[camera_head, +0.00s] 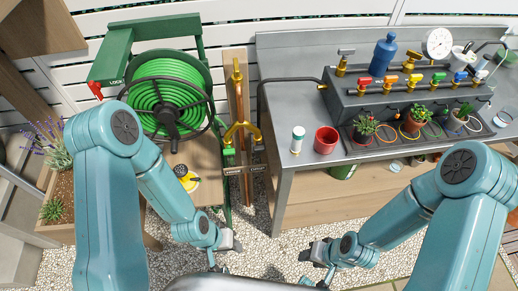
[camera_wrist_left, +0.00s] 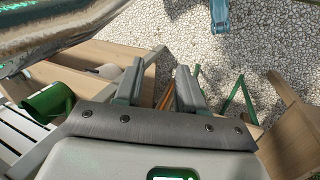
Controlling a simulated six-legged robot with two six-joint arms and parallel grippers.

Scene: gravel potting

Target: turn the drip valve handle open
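I cannot tell which is the drip valve. My left gripper (camera_head: 230,242) is low, left of the bench and far from these valves. Its fingers are apart and empty in the left wrist view (camera_wrist_left: 160,86). My right gripper (camera_head: 313,253) is low before the bench; its opening is unclear.
A red cup (camera_head: 326,140) and white bottle (camera_head: 297,139) stand near the bench's left front corner. Potted plants (camera_head: 413,122) line the manifold's front. A green hose reel (camera_head: 168,102) and brass-tapped post (camera_head: 239,130) stand left. Gravel (camera_head: 258,258) lies open between my grippers.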

